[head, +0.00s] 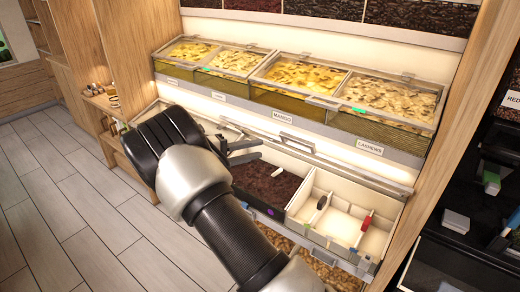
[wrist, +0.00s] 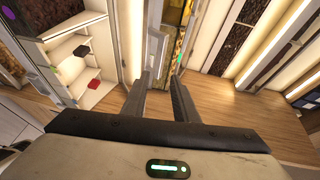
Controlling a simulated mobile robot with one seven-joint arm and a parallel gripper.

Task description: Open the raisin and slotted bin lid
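The raisin bin (head: 266,187) is in the lower row in the head view, with dark raisins plainly exposed. The slotted bin (head: 338,228) is to its right, white inside with dividers; it also shows in the wrist view (wrist: 98,65). A long grey rail with a handle (head: 299,144) runs along the back of both bins. It looks like the front edge of their lid, swung up and back; the lid panel itself is hard to make out. My gripper (head: 250,149) is over the back of the raisin bin, fingers apart and empty, left of the handle. The wrist view shows the open fingers (wrist: 162,95).
Upper bins hold mango (head: 298,77) and cashews (head: 392,100) under lids close above my gripper. A wooden side panel (head: 440,130) bounds the right. Dark shelving (head: 460,255) stands beyond it. The tiled floor (head: 60,210) at left is clear.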

